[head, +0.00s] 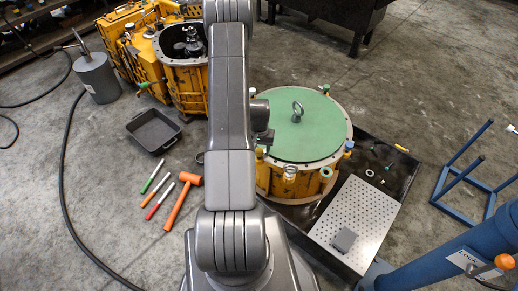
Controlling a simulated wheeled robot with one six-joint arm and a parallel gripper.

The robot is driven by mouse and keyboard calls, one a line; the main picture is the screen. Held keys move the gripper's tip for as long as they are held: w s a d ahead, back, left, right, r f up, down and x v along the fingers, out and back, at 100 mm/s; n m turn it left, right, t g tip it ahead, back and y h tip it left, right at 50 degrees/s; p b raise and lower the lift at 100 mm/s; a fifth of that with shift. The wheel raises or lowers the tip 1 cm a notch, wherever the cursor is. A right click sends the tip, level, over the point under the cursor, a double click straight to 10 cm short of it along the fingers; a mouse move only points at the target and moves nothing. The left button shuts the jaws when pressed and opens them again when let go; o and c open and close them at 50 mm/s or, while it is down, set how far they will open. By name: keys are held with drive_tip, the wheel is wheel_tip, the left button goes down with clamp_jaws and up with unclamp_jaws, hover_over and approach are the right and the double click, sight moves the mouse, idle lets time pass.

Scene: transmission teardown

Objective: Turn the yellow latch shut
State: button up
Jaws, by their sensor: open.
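The round housing (275,180) is yellow with a green lid (308,128) and an eyebolt on top. Coloured latches stand around its rim. A small yellow piece (259,153), which looks like the yellow latch, is at the left front of the rim, beside my arm. Whether it is turned open or shut is too small to tell. My gripper (264,138) is open, dark and partly hidden by my arm. It is just above the left edge of the lid, close to the yellow piece. I cannot tell whether they touch.
A blue latch (349,146) and a green latch (327,172) are on the rim's right front. A perforated plate (352,218) holds a grey block (344,241). A black tray (161,131) and an orange mallet (182,200) lie left. A blue frame (465,185) stands right.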

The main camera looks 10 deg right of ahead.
sight(259, 151)
drive_tip(key=c, duration=1)
drive_tip(key=shift+o, duration=0.2)
drive_tip(key=shift+f+n+b, duration=0.1)
drive_tip(key=shift+n+b, duration=0.7)
drive_tip(key=shift+n, duration=0.7)
drive_tip(key=o, duration=1)
drive_tip(key=shift+c, duration=0.2)
wheel_tip(259, 151, up, 14)
drive_tip(key=p, duration=0.1)
